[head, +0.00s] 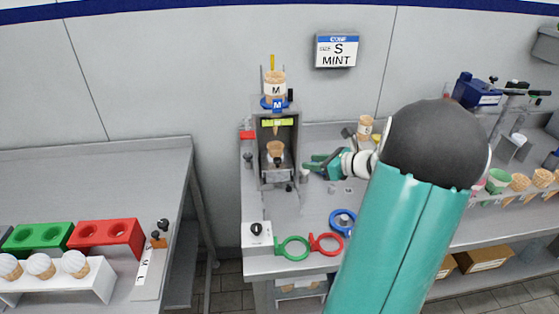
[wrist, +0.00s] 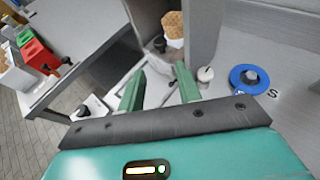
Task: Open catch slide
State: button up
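The grey dispenser frame (head: 294,150) stands on the counter, with a cone marked M (head: 274,84) on top in a blue collar (head: 276,103). A yellow-green bar (head: 277,123) crosses its upper part; I cannot tell if this is the catch slide. A cone (head: 275,149) sits inside the frame below the bar; a cone also shows in the wrist view (wrist: 173,25). My gripper (head: 309,164) is right of the frame, open and empty. In the wrist view its green fingers (wrist: 160,82) are apart, with a small pale knob (wrist: 205,74) just beyond the right finger.
A blue ring (head: 342,221), a green ring (head: 293,248) and a red ring (head: 326,243) lie toward the counter front. Another cone (head: 365,127) stands behind my arm. A gap separates the left table (head: 120,165).

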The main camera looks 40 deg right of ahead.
aim_at(280, 161)
jog(key=x, duration=1.3)
jog(key=shift+s, duration=0.1)
jog(key=shift+c, duration=0.2)
grip_shut()
